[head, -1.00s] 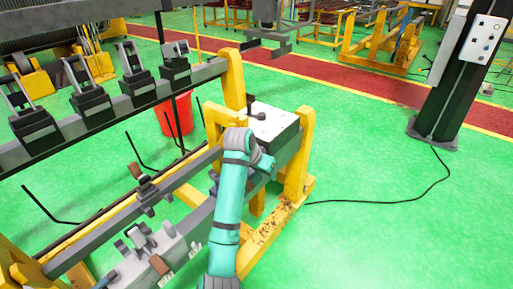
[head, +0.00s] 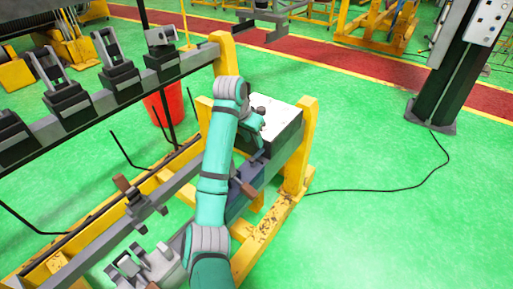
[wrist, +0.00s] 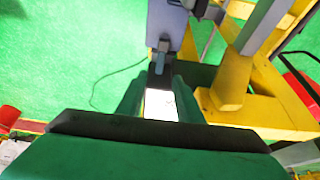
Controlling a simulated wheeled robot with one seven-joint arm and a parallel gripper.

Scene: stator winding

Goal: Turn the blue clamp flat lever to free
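A dark blue block (head: 237,205), which looks like the blue clamp's body, sits on the yellow frame, partly behind my arm. A brown-tipped lever (head: 243,188) sticks out beside my arm there; I cannot tell whether it belongs to the clamp. In the wrist view, a small blue-grey lever-like piece (wrist: 162,58) hangs at the end of a grey-blue bar (wrist: 168,22), just beyond my fingertips. My gripper (wrist: 158,88) is open, with a gap between its green fingers and nothing visibly held. In the head view my gripper (head: 250,125) is by the white-topped box, its fingers unclear.
The white-topped box (head: 280,112) stands between yellow posts (head: 300,145). A grey rail with several black clamps (head: 120,80) runs at left. A red bucket (head: 165,108) stands behind the frame. A black cable (head: 390,188) lies on open green floor at right.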

